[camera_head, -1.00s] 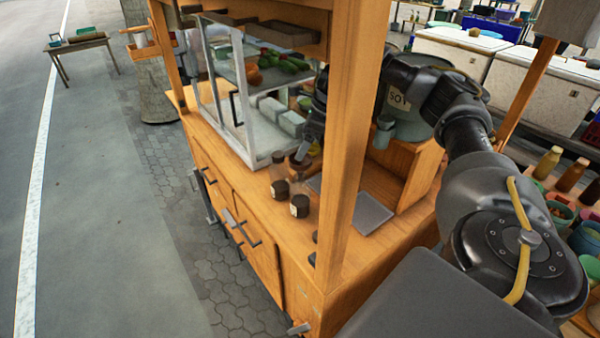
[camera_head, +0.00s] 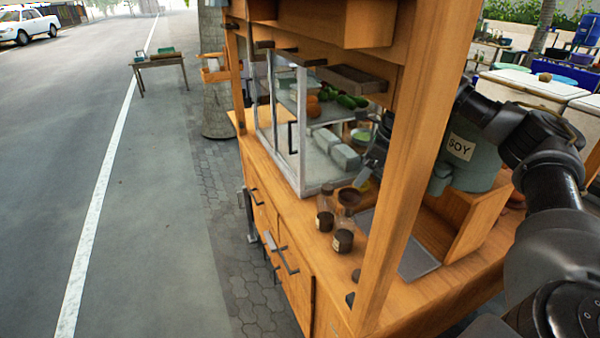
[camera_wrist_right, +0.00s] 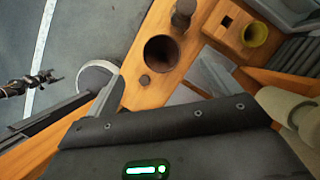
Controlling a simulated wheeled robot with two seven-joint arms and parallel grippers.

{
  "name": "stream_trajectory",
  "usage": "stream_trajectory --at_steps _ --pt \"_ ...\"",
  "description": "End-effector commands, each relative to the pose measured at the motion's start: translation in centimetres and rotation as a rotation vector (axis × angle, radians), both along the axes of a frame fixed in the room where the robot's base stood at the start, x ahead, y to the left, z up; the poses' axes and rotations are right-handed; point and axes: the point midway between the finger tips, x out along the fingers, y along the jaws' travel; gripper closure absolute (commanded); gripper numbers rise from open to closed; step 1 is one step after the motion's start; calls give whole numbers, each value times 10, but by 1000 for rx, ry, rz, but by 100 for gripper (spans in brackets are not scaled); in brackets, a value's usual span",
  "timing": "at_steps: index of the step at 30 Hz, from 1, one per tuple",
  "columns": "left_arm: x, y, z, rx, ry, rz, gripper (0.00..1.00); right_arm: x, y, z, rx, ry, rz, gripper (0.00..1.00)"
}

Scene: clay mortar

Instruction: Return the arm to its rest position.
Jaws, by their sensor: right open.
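My right arm comes in from the right and reaches behind the cart's wooden post. Its gripper (camera_head: 372,166) is partly hidden by that post. In the right wrist view the two fingers of this gripper (camera_wrist_right: 160,84) are spread wide with nothing between them. A brown clay bowl (camera_head: 349,196), which looks like the mortar, stands on the counter below and left of the gripper. In the right wrist view the bowl (camera_wrist_right: 163,52) lies beyond the fingertips, apart from them. My left gripper is not seen.
The front post (camera_head: 412,165) stands close to my right arm. A SOY pot (camera_head: 470,155) and a grey tray (camera_head: 412,258) are at right.

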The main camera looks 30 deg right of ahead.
Motion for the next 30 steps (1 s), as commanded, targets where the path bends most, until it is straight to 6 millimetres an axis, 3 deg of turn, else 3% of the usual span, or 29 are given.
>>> stream_trajectory --at_steps 8,24,30 --pt "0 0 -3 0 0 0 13 1 1 -6 0 2 0 11" --pt "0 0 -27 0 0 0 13 26 20 -84 1 4 0 11" --pt "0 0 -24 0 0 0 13 32 24 -98 0 1 0 11"
